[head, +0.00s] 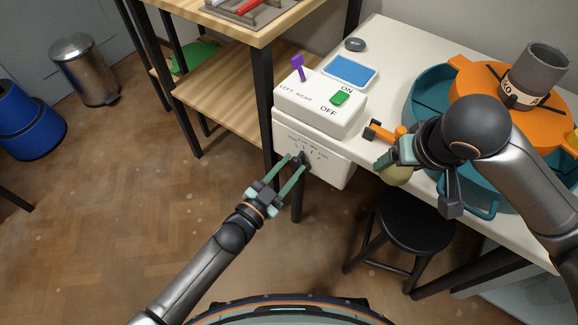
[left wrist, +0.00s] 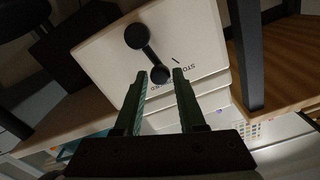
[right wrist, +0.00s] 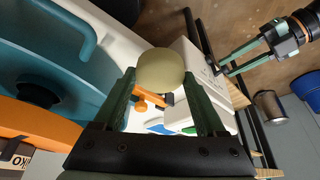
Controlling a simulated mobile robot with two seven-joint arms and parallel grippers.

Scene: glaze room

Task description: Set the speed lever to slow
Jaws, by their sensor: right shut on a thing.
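The speed lever (head: 302,159) is a black bar with round ends on the front face of the white lower box (head: 330,170). Small labels above it are too small to read in the head view. My left gripper (head: 296,160) is open at the lever. In the left wrist view the lever's near knob (left wrist: 160,76) lies between the fingertips (left wrist: 164,71), with a gap beside it; contact is unclear. "STOP" can be partly read beside the lever. My right gripper (right wrist: 162,72) is shut on a beige rounded thing (right wrist: 161,68), held by the table's front edge (head: 440,190).
The upper white box (head: 318,100) carries a purple lever (head: 298,68) and a green switch (head: 340,98). An orange piece (head: 378,133) lies by my right gripper. A teal basin (head: 428,88) with an orange wheel (head: 476,82) stands right. A black stool (head: 415,215) stands below.

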